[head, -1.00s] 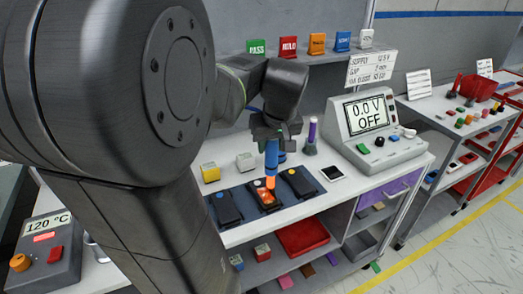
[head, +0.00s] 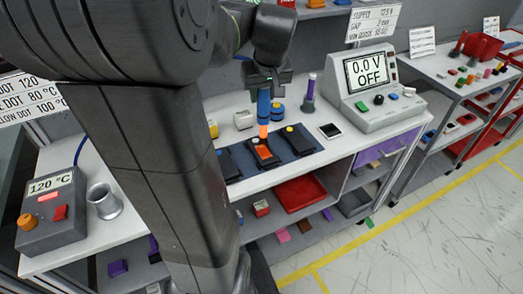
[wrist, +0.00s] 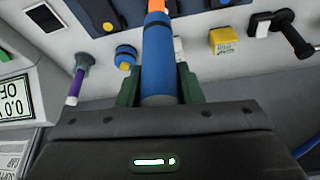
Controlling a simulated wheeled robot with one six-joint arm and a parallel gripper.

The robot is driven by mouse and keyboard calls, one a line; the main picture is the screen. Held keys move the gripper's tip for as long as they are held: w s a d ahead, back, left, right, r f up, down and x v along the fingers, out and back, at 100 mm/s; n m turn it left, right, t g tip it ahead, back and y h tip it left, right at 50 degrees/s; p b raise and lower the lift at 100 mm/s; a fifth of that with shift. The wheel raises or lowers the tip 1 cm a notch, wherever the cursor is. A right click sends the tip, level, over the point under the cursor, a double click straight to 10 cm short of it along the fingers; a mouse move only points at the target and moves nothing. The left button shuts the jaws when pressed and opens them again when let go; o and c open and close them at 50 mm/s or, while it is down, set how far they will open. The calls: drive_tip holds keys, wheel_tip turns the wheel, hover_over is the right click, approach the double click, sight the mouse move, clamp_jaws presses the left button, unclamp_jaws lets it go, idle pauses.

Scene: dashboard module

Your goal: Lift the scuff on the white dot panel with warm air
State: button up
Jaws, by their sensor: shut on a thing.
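My gripper (head: 264,88) is shut on a blue hot-air tool (head: 263,106) with an orange tip. The tool hangs upright, its tip just above the middle dark panel (head: 265,154), which has an orange patch on its face. I cannot tell whether the tip touches it. Another dark panel (head: 229,166) lies to the left, and a third (head: 298,140) with a yellow-orange dot lies to the right. In the wrist view the blue tool (wrist: 158,60) stands between the green fingers.
A heater unit (head: 50,213) reading 120 °C stands at the left with a metal cup holder (head: 105,202) beside it. A meter (head: 376,88) reads 0.0 V OFF.

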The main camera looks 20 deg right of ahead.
drive_tip(key=shift+w+a, duration=0.15)
drive_tip(key=shift+w, duration=1.2)
drive_tip(key=shift+s, duration=0.15)
